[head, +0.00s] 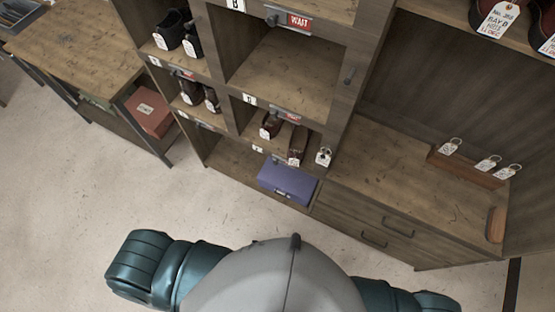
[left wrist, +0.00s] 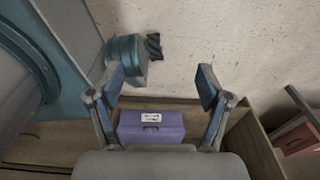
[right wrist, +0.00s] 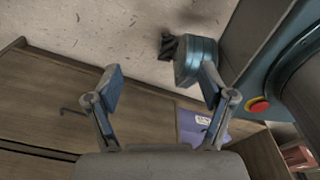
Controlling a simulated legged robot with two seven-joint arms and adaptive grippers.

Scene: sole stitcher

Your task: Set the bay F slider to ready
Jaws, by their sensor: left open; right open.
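In the head view, the shelf unit has bays with small letter labels and sliders on their front edges. The lowest label (head: 257,148) is on the edge above the bottom bay with the purple box (head: 287,180); its letter is too small to read. The slider beside that label is too small to tell its setting. My left gripper (left wrist: 163,85) is open and empty in the left wrist view, with the purple box (left wrist: 150,126) beyond it. My right gripper (right wrist: 161,85) is open and empty in the right wrist view, near drawer fronts. Neither gripper shows in the head view.
An upper slider reads WAIT (head: 298,20) in red. Shoes (head: 271,125) and a ring tag (head: 324,156) are in the bay above the purple box. The floor between is clear.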

